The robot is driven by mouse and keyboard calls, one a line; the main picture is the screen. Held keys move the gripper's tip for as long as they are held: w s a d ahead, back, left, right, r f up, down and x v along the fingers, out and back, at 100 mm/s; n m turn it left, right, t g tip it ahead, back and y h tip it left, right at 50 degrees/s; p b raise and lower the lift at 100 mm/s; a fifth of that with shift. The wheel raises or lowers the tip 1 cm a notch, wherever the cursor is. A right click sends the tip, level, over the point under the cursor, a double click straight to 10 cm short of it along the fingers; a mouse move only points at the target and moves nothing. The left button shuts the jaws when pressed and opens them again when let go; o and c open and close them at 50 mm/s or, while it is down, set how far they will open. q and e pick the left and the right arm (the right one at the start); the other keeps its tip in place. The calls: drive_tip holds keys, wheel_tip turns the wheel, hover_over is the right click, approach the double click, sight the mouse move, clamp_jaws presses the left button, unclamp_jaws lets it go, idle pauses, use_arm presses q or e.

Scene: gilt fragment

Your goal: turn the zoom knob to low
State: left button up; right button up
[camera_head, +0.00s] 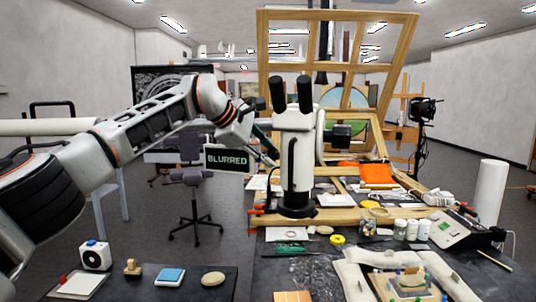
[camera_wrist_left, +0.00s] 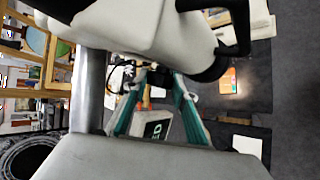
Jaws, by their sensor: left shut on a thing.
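The white microscope (camera_head: 296,150) with two black eyepieces stands upright at the middle of the head view. My left gripper (camera_head: 269,153) reaches in from the left, with its fingertips at the microscope's left side. In the left wrist view its teal fingers (camera_wrist_left: 157,82) close around a small dark part, which appears to be the zoom knob (camera_wrist_left: 158,77). The fingers mostly hide the knob, and its setting cannot be read. A dark sign (camera_head: 227,160) reading "BLURRED" hangs in view just left of the microscope. My right gripper is not in view.
A wooden frame (camera_head: 262,75) stands behind the microscope. Jars (camera_head: 399,230), a grey device (camera_head: 456,230) and a padded tray (camera_head: 350,280) lie to the right. A dark side table (camera_head: 140,283) with small items is at lower left.

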use_arm(q)
drive_tip(key=shift+r, duration=0.1)
drive_tip(key=o, duration=1.1)
drive_tip(key=v, duration=1.2)
drive_tip(key=shift+s+d, duration=0.1)
drive_tip(key=shift+d, duration=0.05)
